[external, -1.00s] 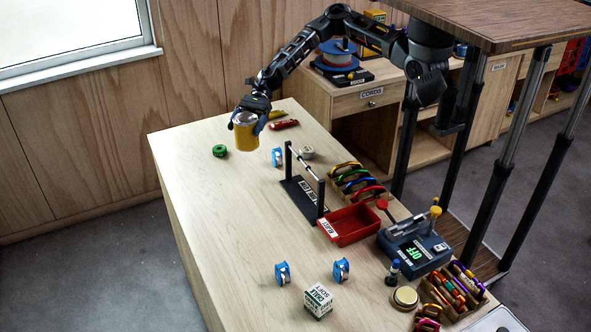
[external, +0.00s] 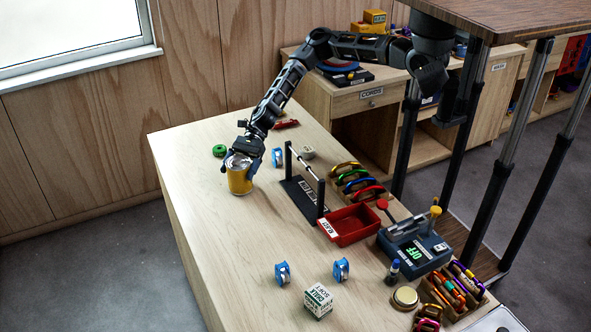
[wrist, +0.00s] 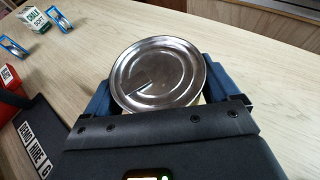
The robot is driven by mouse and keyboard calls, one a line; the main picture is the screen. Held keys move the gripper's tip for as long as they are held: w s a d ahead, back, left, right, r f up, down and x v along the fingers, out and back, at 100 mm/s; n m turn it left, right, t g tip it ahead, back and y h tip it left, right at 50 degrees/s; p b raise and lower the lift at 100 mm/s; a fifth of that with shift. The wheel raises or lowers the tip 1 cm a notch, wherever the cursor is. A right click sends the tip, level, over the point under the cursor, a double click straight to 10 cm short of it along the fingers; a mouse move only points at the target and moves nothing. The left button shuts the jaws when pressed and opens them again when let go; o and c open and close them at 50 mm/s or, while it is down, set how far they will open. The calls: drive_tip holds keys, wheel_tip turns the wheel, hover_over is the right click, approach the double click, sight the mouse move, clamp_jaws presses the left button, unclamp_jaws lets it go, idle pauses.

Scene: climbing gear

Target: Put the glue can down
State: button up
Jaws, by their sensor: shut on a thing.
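The glue can (external: 239,181) is a yellow can with a silver lid, upright at the left part of the light wooden table in the external view. Its base looks at or very near the tabletop; I cannot tell whether it touches. My gripper (external: 241,160) is shut around its upper part from above. In the wrist view, the can's round metal lid (wrist: 160,75) sits between the two blue fingers (wrist: 158,92). The can's yellow side is mostly hidden there.
A green tape roll (external: 219,150) lies behind the can and a blue-framed device (external: 277,157) stands to its right. A black rack with a bar (external: 303,190) is farther right, by a red tray (external: 352,224). The table (external: 215,235) in front of the can is clear.

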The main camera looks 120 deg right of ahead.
drive_tip(key=shift+f, duration=0.1)
drive_tip(key=o, duration=1.2)
drive_tip(key=shift+f, duration=0.15)
drive_tip(key=shift+d, duration=0.1)
drive_tip(key=b+v, duration=0.1)
drive_tip(key=v, duration=1.1)
drive_tip(key=shift+b, duration=0.4)
